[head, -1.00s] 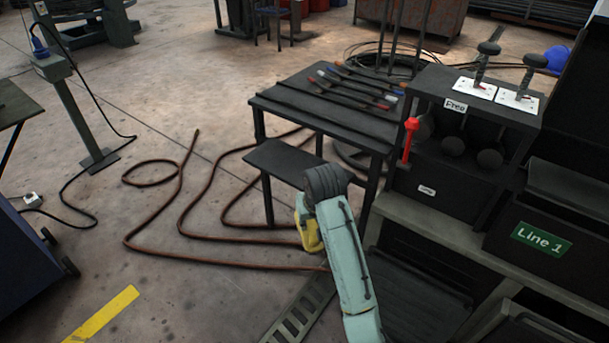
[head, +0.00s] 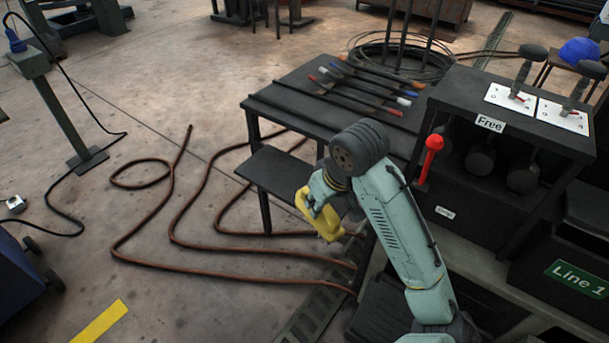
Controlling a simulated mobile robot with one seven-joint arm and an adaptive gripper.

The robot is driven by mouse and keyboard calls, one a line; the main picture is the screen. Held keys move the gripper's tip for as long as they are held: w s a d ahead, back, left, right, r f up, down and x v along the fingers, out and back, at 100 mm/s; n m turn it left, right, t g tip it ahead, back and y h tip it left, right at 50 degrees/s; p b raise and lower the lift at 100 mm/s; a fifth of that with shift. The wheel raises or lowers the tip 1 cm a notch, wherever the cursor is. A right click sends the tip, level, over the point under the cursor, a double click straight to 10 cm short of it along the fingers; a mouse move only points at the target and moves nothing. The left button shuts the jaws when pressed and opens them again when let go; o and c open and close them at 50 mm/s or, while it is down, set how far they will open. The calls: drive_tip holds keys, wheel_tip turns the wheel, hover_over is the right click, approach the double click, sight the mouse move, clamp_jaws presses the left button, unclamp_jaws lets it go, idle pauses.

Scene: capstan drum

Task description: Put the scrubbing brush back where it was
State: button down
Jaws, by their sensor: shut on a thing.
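My gripper (head: 320,196) is at the end of my pale green arm, in the middle of the head view. It is shut on a yellow thing with a loop-like handle, which looks like the scrubbing brush (head: 331,224). The brush hangs tilted in the air in front of the dark table's low shelf (head: 268,167). The fingertips are small and partly hidden by the brush and arm. No brush bristles can be made out.
A dark table (head: 277,104) holds several tools with coloured handles. To its right stands a black cabinet (head: 530,105) labelled "Free", with a red-topped lever (head: 431,158) at its left side. A brown hose (head: 180,185) lies on the floor. A black "Line 1" bin (head: 590,245) is at the right.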

drive_tip(key=shift+w+a+f+p, duration=0.25)
drive_tip(key=shift+w+a+f, duration=0.45)
drive_tip(key=shift+w, duration=1.85)
drive_tip(key=shift+w+a+f+p, duration=0.3)
drive_tip(key=shift+w+f, duration=0.65)
drive_tip(key=shift+w, duration=1.6)
drive_tip(key=shift+w+a+f+p, duration=0.15)
drive_tip(key=shift+w+a+f, duration=0.55)
drive_tip(key=shift+w, duration=1.85)
drive_tip(key=shift+d+f, duration=0.15)
drive_tip(key=shift+f, duration=0.05)
drive_tip(key=shift+f, duration=0.15)
drive_tip(key=c, duration=1.4)
unclamp_jaws()
drive_tip(key=shift+c, duration=0.2)
drive_tip(key=v, duration=1.2)
drive_tip(key=shift+r, duration=0.25)
